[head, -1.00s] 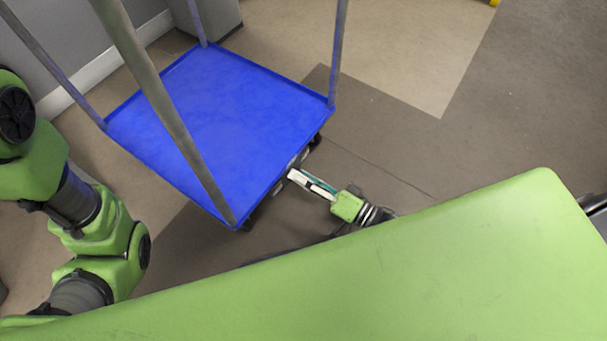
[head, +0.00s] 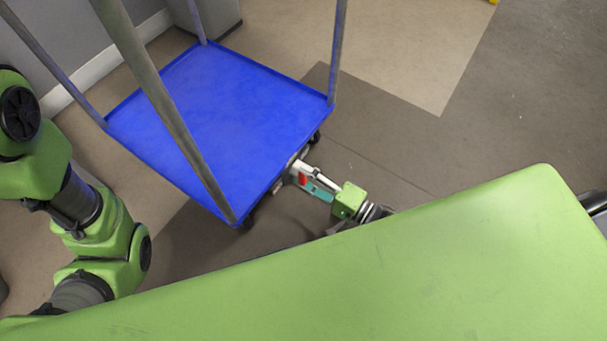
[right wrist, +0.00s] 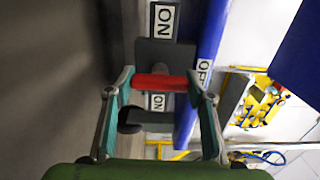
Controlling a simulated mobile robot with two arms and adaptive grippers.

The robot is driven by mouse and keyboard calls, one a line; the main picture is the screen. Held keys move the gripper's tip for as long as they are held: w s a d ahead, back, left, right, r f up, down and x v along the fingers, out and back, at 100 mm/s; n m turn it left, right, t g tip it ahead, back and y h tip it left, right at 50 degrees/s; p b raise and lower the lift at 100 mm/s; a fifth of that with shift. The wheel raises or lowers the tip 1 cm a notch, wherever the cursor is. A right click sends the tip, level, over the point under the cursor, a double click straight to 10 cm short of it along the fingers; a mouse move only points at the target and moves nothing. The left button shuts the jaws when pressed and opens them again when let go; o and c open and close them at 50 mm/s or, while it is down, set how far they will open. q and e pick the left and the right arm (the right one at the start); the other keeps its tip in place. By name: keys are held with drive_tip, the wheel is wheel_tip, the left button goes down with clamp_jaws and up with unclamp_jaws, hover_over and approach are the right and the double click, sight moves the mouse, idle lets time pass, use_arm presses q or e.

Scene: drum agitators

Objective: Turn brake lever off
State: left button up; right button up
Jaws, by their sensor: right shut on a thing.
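The brake lever is a red bar (right wrist: 158,82) in the right wrist view. It lies across the gap between the fingertips of my right gripper (right wrist: 160,84), which is shut on it. Behind the lever is a dark plate (right wrist: 158,52) on the cart's side. White labels reading ON sit above and below the lever, and a partly hidden OFF label (right wrist: 203,72) is at the right. In the head view, my right gripper (head: 309,182) is at the near right edge of the blue cart (head: 225,105), with a little red (head: 303,178) between its fingers. My left gripper is out of view.
The cart has upright grey posts and dark wheels (head: 316,137). A grey wall with white baseboard is at the far left. Brown floor (head: 400,150) to the right of the cart is clear. A yellow structure (right wrist: 262,102) shows in the right wrist view.

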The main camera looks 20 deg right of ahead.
idle(0.3)
drive_tip(key=o, duration=1.1)
drive_tip(key=shift+s+d, duration=0.1)
drive_tip(key=v, duration=1.1)
drive_tip(key=shift+s+d, duration=0.3)
